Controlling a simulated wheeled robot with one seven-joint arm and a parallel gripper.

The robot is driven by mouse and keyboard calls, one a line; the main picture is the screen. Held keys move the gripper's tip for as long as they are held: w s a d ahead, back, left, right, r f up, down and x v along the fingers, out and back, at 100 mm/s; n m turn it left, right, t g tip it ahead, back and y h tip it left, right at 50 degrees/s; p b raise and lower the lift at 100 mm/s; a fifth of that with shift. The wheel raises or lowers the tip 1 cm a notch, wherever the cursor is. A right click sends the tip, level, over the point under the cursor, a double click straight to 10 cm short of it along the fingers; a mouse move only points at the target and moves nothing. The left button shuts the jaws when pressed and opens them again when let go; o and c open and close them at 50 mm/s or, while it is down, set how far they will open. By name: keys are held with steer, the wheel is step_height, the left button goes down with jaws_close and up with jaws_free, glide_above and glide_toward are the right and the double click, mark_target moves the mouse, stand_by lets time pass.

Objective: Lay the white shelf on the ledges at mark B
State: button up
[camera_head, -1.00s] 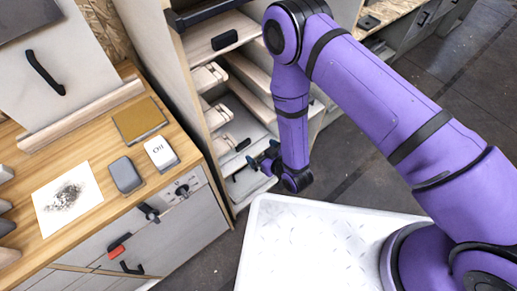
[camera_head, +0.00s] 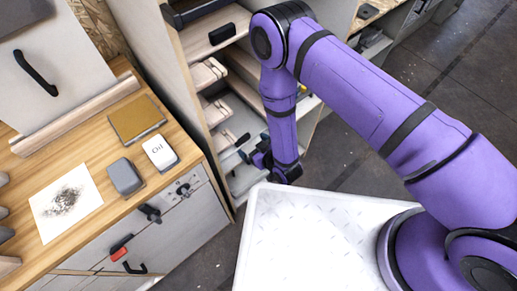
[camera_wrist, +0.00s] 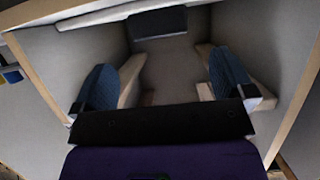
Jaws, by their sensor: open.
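My gripper (camera_head: 254,158) is at the front of the open cabinet (camera_head: 192,93), low down in the head view. In the wrist view its two blue-padded fingers (camera_wrist: 168,88) are spread wide, with nothing between them. Pale wooden ledges (camera_wrist: 130,84) show just inside the left finger and the right finger. A dark handle-like block (camera_wrist: 158,22) lies ahead, beyond the fingertips. In the head view a dark handle (camera_head: 243,139) shows on a pale board left of my gripper; I cannot tell whether this is the white shelf. Mark B cannot be made out.
A wooden board with a black handle (camera_head: 222,34) sits higher in the cabinet. A white textured surface (camera_head: 300,235) is in front.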

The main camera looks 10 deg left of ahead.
mark_target(243, 139)
steer(key=x, duration=0.7)
steer(key=shift+a+f, duration=0.1)
steer(key=shift+a, duration=0.05)
steer(key=c, duration=1.1)
steer(key=shift+c, duration=0.2)
